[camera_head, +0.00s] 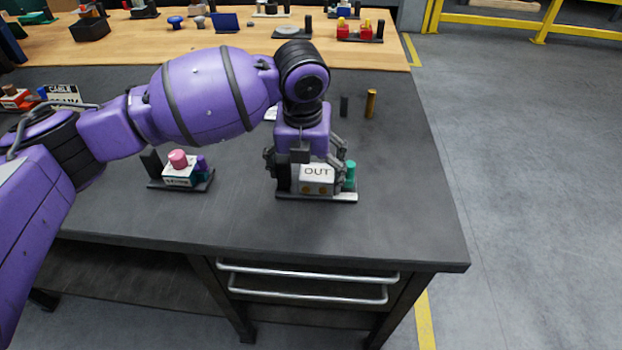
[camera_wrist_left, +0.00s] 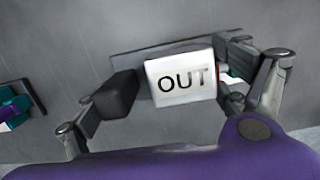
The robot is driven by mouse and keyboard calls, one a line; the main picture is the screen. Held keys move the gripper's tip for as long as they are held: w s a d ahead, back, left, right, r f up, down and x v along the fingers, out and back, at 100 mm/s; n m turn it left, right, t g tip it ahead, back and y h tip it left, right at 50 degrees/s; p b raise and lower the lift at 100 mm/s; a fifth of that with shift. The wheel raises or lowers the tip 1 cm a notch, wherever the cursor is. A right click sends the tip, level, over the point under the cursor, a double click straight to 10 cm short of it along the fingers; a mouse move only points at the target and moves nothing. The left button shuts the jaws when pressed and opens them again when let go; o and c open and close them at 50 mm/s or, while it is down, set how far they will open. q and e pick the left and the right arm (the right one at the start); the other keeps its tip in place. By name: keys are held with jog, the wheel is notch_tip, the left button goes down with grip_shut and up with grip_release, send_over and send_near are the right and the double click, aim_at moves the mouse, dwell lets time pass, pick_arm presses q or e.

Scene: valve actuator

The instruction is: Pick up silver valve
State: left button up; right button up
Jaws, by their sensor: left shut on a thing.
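My left gripper (camera_head: 307,178) points down over a small unit with a white block marked OUT (camera_head: 317,173). Its fingers sit on either side of the unit, shut on it. The block has orange-gold round fittings on its front, a black post at its left and a teal knob (camera_head: 351,170) at its right. Its dark base plate (camera_head: 325,197) rests on the bench. In the left wrist view, the OUT block (camera_wrist_left: 182,78) is between the fingers; the exact contact is partly hidden. I cannot tell which part is the silver valve. My right gripper is not in view.
A second unit with a pink knob (camera_head: 178,157) stands left on the dark bench (camera_head: 400,220). A wooden table (camera_head: 240,40) at the back carries several units. Bench space at right is free.

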aim_at(306, 171)
pick_arm(q)
jog(key=shift+r, duration=0.1)
notch_tip(306, 171, up, 9)
jog(key=shift+f, duration=4.15)
jog(key=shift+f, duration=0.4)
jog(key=shift+s+f, duration=0.1)
jog(key=shift+f, duration=0.1)
jog(key=o, duration=1.3)
jog(key=shift+c, duration=0.2)
jog(key=shift+r, duration=0.1)
